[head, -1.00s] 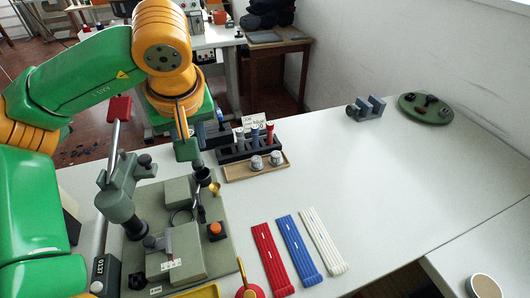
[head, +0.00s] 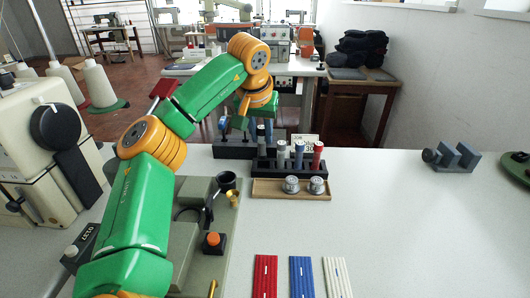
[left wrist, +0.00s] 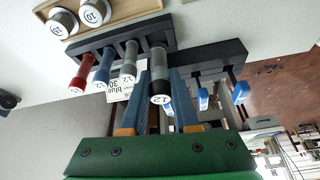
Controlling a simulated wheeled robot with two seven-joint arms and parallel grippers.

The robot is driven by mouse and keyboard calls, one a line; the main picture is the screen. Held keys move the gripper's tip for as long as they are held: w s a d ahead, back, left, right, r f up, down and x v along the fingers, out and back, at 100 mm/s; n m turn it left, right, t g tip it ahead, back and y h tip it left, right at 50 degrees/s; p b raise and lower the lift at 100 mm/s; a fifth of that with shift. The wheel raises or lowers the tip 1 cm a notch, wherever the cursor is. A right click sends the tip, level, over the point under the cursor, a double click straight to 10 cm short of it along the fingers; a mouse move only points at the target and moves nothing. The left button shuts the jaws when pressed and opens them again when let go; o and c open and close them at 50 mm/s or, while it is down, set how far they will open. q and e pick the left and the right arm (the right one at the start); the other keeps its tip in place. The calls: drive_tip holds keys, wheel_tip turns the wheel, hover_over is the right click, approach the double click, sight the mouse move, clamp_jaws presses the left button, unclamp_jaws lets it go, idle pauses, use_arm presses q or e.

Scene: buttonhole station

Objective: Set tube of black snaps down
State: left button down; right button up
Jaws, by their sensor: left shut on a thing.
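The tube of black snaps (left wrist: 159,70), dark grey with a round end label reading 12, is between the blue fingers of my left gripper (left wrist: 159,101) in the left wrist view. The gripper is shut on it. The tube's far end meets the left-end slot of the black rack (left wrist: 122,38); I cannot tell how deep it sits. In the head view the tube (head: 261,134) looks upright at the left end of the rack (head: 290,167), with my left gripper (head: 252,127) beside it. My right gripper is not in view.
Grey (head: 281,153), blue (head: 299,154) and red (head: 318,155) tubes stand in the rack. A wooden tray (head: 290,196) with two spools lies in front. A black block (head: 234,149) adjoins the rack's left. The table's right side is largely clear.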

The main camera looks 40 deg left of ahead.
sight(263, 148)
use_arm(q)
drive_tip(key=x, duration=0.1)
drive_tip(key=b+x, duration=0.1)
drive_tip(key=x, duration=0.2)
drive_tip(key=shift+s+d+f, duration=0.1)
drive_tip(key=shift+s+f, duration=0.15)
drive_tip(key=shift+f, duration=0.15)
drive_tip(key=shift+d, duration=0.1)
drive_tip(key=shift+f, duration=0.1)
drive_tip(key=c, duration=0.9)
unclamp_jaws()
drive_tip(key=shift+c, duration=0.2)
